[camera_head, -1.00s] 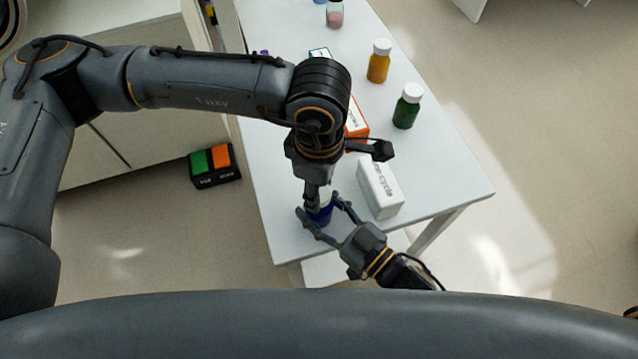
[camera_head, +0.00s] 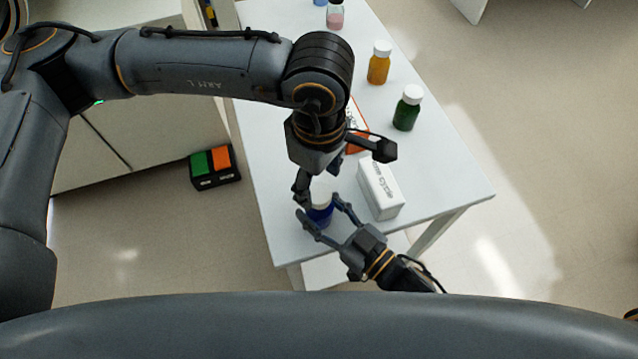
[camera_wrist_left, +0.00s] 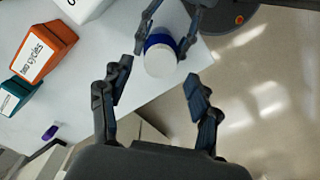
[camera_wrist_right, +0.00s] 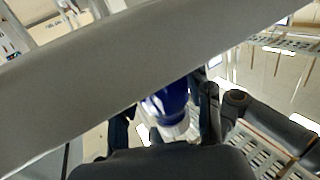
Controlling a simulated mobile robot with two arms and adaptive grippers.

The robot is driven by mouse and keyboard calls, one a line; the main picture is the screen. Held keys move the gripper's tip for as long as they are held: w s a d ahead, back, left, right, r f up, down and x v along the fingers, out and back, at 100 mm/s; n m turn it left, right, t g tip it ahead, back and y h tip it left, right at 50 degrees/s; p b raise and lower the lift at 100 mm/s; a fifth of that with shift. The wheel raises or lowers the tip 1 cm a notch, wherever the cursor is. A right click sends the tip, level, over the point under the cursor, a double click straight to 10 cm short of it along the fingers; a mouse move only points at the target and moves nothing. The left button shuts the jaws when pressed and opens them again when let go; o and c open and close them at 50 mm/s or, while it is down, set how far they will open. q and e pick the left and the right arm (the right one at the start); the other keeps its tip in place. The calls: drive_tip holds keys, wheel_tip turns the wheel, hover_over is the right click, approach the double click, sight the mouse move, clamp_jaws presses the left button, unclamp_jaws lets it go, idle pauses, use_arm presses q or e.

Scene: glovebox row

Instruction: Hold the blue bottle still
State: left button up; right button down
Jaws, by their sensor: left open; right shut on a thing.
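The blue bottle (camera_head: 321,214) with a white cap stands near the front edge of the white table. My right gripper (camera_head: 322,214) is shut on its body from the front right. In the left wrist view the bottle's white cap (camera_wrist_left: 160,60) and blue body show between the right gripper's fingers. My left gripper (camera_head: 318,190) is above the bottle, pointing down, with its fingers apart and empty. In the left wrist view, the left fingers (camera_wrist_left: 157,100) are spread with the cap beyond their tips. The right wrist view shows the blue body (camera_wrist_right: 168,105) between the right fingers.
A white box (camera_head: 381,190) stands just right of the bottle. An orange box (camera_head: 357,130), a green bottle (camera_head: 406,110) and an orange bottle (camera_head: 379,66) stand farther back on the table (camera_head: 440,180). A green and orange bin (camera_head: 215,167) is on the floor at left.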

sight(319, 193)
use_arm(q)
drive_tip(key=shift+r, duration=0.6)
drive_tip(key=shift+c, duration=0.5)
drive_tip(key=n, duration=0.2)
drive_tip(key=r+n, duration=0.1)
drive_tip(key=n, duration=0.1)
drive_tip(key=r+n, duration=0.1)
drive_tip(key=n, duration=0.3)
drive_tip(key=r+n, duration=0.1)
drive_tip(key=n, duration=0.1)
drive_tip(key=shift+r+n, duration=0.2)
drive_tip(key=shift+n, duration=0.2)
drive_tip(key=shift+f, duration=4)
drive_tip(key=shift+c, duration=0.4)
drive_tip(key=c, duration=1.1)
